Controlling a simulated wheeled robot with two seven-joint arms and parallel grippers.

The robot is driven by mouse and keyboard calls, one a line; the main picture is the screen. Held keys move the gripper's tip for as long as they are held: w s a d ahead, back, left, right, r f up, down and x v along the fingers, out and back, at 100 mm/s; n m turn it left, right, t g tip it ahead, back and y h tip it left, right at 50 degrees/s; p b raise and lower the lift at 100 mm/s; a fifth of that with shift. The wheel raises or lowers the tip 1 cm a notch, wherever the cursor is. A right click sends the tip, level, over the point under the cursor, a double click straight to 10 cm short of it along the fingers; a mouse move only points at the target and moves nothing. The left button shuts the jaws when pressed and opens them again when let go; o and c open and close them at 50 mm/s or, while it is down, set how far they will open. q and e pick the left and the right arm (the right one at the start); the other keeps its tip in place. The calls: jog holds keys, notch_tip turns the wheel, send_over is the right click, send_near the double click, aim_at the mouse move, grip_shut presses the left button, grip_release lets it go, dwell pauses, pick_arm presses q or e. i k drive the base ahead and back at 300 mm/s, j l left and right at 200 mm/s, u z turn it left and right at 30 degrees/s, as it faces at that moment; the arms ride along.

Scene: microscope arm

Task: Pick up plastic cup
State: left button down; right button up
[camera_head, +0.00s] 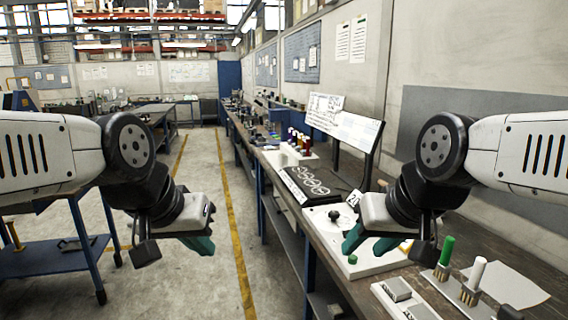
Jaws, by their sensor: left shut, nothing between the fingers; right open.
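I cannot make out a plastic cup in the head view. My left gripper (201,244) has teal fingers and hangs over the floor aisle left of the workbench. It is shut and empty. My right gripper (364,243) has teal fingers pointing down over the near part of the workbench (330,240). It is open, with nothing seen between its fingers. It hides part of the white board (385,264) beneath it.
A green-handled brush (445,252) and a white-handled brush (476,274) stand upright at the right. A black display panel (318,183) and a sloped sign board (345,122) stand farther back. A blue cart (50,257) is at the left.

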aim_at(282, 157)
jog(key=i+j, duration=0.6)
jog(key=i, duration=0.2)
jog(key=i+j+z, duration=0.15)
jog(key=i+j, duration=0.45)
jog(key=i, duration=0.2)
jog(key=i+j, duration=0.1)
jog(key=i, duration=0.4)
jog(key=i+j, duration=0.1)
jog(key=i, duration=0.45)
jog(key=z, duration=0.05)
